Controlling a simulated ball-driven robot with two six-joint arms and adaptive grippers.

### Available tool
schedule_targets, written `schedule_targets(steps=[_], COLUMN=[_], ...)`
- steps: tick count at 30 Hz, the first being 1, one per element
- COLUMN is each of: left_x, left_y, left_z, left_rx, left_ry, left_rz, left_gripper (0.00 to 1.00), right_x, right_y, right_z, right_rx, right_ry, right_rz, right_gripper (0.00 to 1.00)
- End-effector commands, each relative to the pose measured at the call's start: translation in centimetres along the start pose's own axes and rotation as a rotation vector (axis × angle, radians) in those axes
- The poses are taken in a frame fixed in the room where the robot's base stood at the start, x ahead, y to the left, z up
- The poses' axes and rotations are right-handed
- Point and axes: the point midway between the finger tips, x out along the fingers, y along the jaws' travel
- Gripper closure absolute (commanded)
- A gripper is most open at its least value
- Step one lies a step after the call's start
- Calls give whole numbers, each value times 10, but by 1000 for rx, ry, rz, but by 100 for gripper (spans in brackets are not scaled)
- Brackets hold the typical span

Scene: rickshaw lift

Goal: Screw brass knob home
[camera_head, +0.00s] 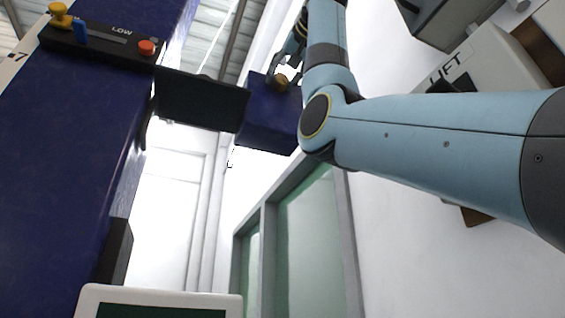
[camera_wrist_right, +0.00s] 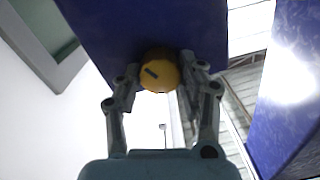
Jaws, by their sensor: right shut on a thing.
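The brass knob (camera_wrist_right: 158,72) is a round, yellow-gold piece with a dark slot-like mark on its face. It sits against the blue panel (camera_wrist_right: 110,25) in the right wrist view. My right gripper (camera_wrist_right: 160,80) is shut on it, one finger on each side. In the head view the knob (camera_head: 281,81) shows small on the blue box (camera_head: 262,128), partly covered by my right gripper (camera_head: 284,72). How far the knob is seated cannot be told. My left gripper is in neither view.
A tall blue column (camera_head: 70,150) stands at left, with a black control strip (camera_head: 100,45) marked LOW bearing an orange button (camera_head: 147,47) and a yellow knob (camera_head: 59,14). A black plate (camera_head: 200,100) juts toward the box. A pale LIFT-marked box (camera_head: 490,70) is on the right.

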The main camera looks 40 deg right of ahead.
Motion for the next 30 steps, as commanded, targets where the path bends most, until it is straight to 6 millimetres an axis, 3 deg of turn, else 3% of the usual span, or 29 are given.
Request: schedule_targets(steps=[30], left_x=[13], left_y=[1], left_z=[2], left_rx=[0], left_ry=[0], left_rz=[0], left_gripper=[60], right_x=[2], right_y=[2], right_z=[5], right_rx=[962], right_ry=[16], right_rz=[-18], right_gripper=[93])
